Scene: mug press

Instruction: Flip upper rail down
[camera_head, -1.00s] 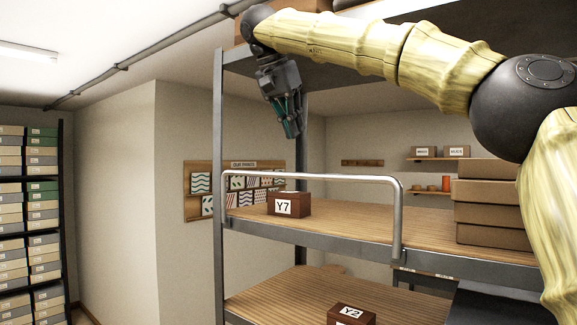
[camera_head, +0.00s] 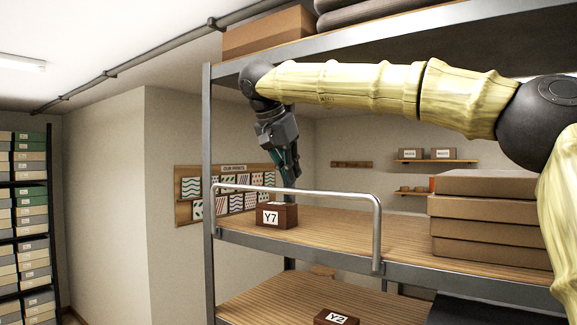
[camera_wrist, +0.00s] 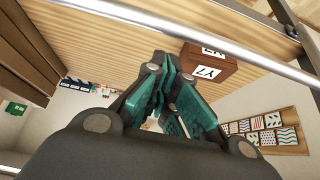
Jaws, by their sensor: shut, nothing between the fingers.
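The upper rail (camera_head: 300,190) is a bent silver tube standing upright along the front edge of the upper shelf (camera_head: 350,229). It also crosses the wrist view (camera_wrist: 205,41) as a bright bar. My gripper (camera_head: 293,180) points down above and behind the rail, over the shelf, close to the brown box marked Y7 (camera_head: 277,216). Its teal-padded fingers (camera_wrist: 165,100) are closed together and hold nothing. In the wrist view the Y7 box (camera_wrist: 209,65) is just beyond the fingers. I cannot tell whether the fingers touch the box.
Flat brown boxes (camera_head: 490,219) are stacked on the right of the upper shelf. A box marked Y2 (camera_head: 337,317) sits on the shelf below. A grey shelf post (camera_head: 208,180) stands at the left. A top shelf (camera_head: 390,36) with boxes is above my arm.

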